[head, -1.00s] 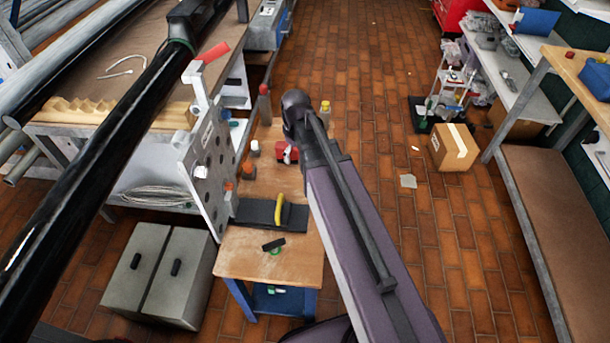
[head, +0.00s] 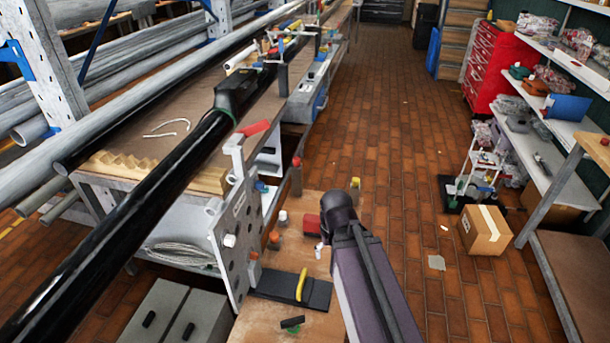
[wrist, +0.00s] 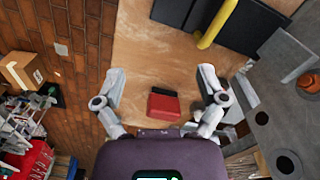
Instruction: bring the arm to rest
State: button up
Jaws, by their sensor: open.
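My arm reaches forward over the small wooden bench (head: 265,322) in the head view, where its links hide most of my gripper. In the wrist view my gripper (wrist: 160,88) has its two fingers spread wide apart with nothing between them. A red block with a dark top (wrist: 163,104) lies on the bench below, seen in the gap between the fingers and apart from them. The red block also shows in the head view (head: 312,224), partly beside my arm.
A grey flange plate (head: 238,225) with holes stands left of the bench, near a long black mast (head: 130,210). A black plate with a yellow handle (head: 302,284) lies on the bench. A cardboard box (head: 484,230) sits on the floor at right.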

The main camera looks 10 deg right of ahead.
notch_tip(320, 180, up, 6)
jog(key=p, duration=0.6)
jog(key=shift+r, duration=0.25)
jog(key=shift+o, duration=0.4)
dwell(0.6)
jog(key=n+b, duration=0.5)
jog(key=n, duration=0.9)
send_over(316, 218)
notch_tip(316, 218, down, 5)
jog(key=shift+w+f, duration=0.1)
notch_tip(316, 218, down, 9)
jog(key=b, duration=0.8)
jog(key=shift+r+b, duration=0.2)
jog(key=shift+b, duration=0.2)
